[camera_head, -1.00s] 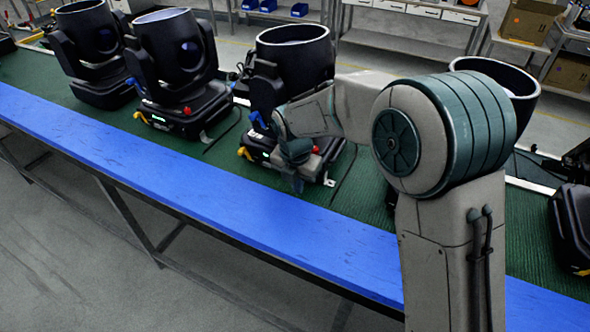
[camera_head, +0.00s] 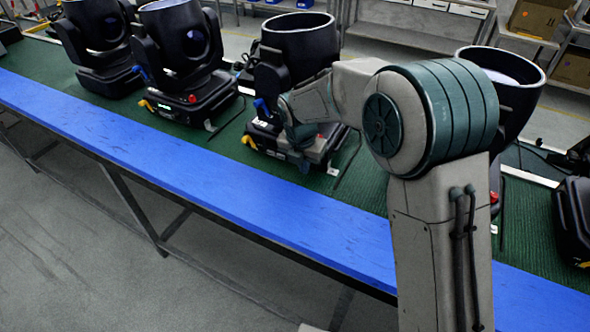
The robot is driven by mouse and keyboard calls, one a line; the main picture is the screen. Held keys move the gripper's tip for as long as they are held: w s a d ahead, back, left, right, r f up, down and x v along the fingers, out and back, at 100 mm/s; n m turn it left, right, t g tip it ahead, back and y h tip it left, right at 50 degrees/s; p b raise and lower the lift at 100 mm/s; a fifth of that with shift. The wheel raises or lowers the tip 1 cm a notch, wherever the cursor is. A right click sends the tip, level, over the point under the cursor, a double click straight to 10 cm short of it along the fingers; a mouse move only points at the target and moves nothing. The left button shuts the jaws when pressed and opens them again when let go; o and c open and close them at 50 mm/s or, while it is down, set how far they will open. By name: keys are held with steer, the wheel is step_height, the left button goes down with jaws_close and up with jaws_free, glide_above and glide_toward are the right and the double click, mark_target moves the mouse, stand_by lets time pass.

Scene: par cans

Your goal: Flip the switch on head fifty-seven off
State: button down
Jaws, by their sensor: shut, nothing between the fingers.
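Several black moving-head lights stand in a row on the green bench top (camera_head: 375,190). My gripper (camera_head: 304,164) is shut and empty at the front of the middle light (camera_head: 294,45). Its fingers point down close to that light's base; I cannot tell whether they touch it. A red button (camera_head: 320,136), a yellow connector (camera_head: 249,142) and a blue connector (camera_head: 262,110) show on this base. My wrist hides part of the base's front. No switch and no head number can be read from here.
Another light (camera_head: 182,60) stands left of the middle one, and one (camera_head: 500,90) stands to the right, partly behind my arm. A blue strip (camera_head: 150,150) edges the bench front. Open floor (camera_head: 60,240) lies before it. Shelves with boxes (camera_head: 535,18) stand behind.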

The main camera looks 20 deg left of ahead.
steer(key=shift+w+d, duration=0.35)
steer(key=shift+d, duration=0.05)
steer(key=shift+r+p, duration=0.7)
steer(key=shift+r, duration=0.2)
steer(key=shift+s, duration=0.1)
steer(key=shift+s+a+f, duration=0.1)
steer(key=shift+s, duration=0.05)
steer(key=s, duration=0.2)
steer(key=s+b, duration=0.1)
steer(key=s, duration=0.1)
steer(key=shift+a, duration=0.4)
steer(key=s+r+b, duration=0.1)
steer(key=s+r, duration=0.2)
steer(key=r, duration=0.6)
steer(key=shift+s+a+b, duration=0.15)
steer(key=shift+s+b, duration=0.05)
steer(key=shift+b, duration=0.15)
